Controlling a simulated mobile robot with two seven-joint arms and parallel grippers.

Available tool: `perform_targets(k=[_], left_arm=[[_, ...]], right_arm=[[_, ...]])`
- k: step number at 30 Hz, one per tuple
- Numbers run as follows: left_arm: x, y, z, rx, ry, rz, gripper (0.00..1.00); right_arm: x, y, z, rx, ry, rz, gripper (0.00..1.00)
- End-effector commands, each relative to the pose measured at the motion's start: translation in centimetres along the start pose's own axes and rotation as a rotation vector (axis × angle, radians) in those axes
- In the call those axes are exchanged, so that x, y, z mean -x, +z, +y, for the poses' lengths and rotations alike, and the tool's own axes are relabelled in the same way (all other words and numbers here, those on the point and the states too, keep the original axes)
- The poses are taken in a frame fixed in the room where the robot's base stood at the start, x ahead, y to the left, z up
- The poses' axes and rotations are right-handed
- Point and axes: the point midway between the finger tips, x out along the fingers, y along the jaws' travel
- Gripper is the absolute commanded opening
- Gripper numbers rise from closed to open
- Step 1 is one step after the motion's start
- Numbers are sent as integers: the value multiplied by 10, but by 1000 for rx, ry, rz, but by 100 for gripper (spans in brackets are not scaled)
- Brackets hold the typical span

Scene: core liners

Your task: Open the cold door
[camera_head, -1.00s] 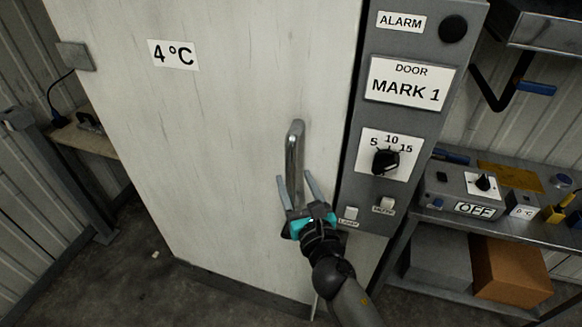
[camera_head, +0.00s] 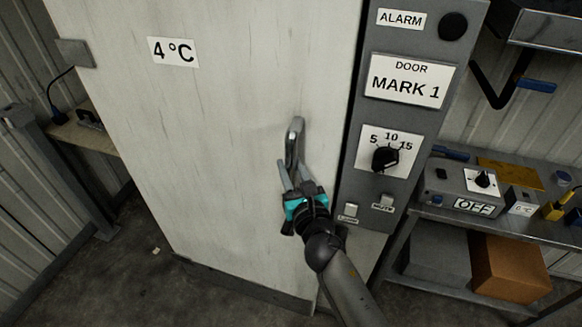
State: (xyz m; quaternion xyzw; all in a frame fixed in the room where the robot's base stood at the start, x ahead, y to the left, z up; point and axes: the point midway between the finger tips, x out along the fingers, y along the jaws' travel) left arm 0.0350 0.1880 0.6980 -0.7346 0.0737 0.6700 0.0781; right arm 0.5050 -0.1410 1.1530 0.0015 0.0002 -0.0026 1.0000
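The cold door (camera_head: 215,140) is a large pale panel with a "4 °C" label, and it looks closed. Its upright metal handle (camera_head: 294,138) is near the door's right edge. My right gripper (camera_head: 293,168) is at the lower part of the handle, fingers pointing up along it with a gap between them. The fingers overlap the handle in the view; I cannot tell whether they touch it. My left gripper is not in view.
A grey control panel (camera_head: 360,100) with a dial, switches and a "DOOR MARK 1" sign is right of the door. A metal shelf (camera_head: 408,243) at right holds a box marked OFF (camera_head: 470,190) and a brown carton (camera_head: 510,270). Floor at left is mostly clear.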

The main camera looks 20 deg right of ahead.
Motion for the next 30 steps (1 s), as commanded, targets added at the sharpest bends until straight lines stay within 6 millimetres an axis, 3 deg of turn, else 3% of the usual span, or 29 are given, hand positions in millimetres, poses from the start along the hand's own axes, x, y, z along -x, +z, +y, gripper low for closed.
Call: perform_targets(k=[1,8,30], left_arm=[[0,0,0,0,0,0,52],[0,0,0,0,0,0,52],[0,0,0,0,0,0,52]], right_arm=[[0,0,0,0,-1,0,25],[0,0,0,0,-1,0,0],[0,0,0,1,-1,0,0]])
